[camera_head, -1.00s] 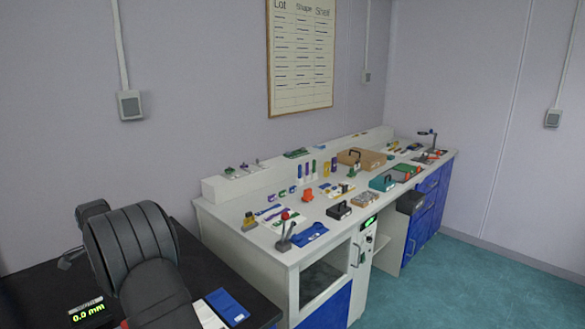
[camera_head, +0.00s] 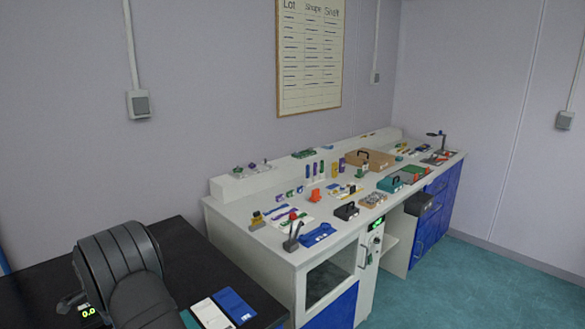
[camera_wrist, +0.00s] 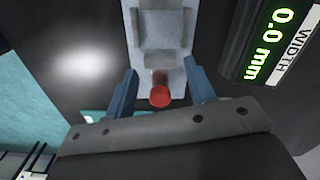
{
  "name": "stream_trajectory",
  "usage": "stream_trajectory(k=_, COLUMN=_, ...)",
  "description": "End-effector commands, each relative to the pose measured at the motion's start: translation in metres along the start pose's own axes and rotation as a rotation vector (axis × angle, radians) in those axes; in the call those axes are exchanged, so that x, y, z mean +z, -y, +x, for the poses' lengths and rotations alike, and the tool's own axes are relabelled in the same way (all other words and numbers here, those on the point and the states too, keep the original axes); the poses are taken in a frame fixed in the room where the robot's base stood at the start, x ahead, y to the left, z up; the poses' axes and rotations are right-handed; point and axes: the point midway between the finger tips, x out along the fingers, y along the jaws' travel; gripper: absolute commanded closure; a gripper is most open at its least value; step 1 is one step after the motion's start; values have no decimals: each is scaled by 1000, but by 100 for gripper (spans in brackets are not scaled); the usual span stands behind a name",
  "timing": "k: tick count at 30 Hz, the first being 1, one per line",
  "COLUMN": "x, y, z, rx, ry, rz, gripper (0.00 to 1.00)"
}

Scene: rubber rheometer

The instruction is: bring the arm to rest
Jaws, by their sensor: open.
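My gripper (camera_wrist: 160,100) shows in the wrist view with its two blue-grey fingers spread apart. It is open, and nothing is held between the fingers. A grey device with a red knob (camera_wrist: 160,92) appears beyond and between the fingertips; I cannot tell whether anything touches it. In the head view my dark arm fills the lower left over the black table, and it hides the gripper.
A display (camera_wrist: 272,40) reading 0.0 mm stands beside the device. A blue booklet (camera_head: 236,304) and a white card (camera_head: 209,313) lie on the black table (camera_head: 185,250). The white bench (camera_head: 275,245) to the right carries many small items and cases.

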Motion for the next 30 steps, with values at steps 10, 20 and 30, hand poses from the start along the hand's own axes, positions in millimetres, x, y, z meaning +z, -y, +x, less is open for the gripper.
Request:
stream_trajectory(k=10, x=-2, y=0, z=-74, rx=-5, ry=-1, rz=2, gripper=50)
stream_trajectory(k=20, x=-2, y=0, z=-140, rx=-5, ry=-1, rz=2, gripper=50)
stream_trajectory(k=30, x=-32, y=20, z=-157, rx=0, ry=0, rz=54, gripper=50)
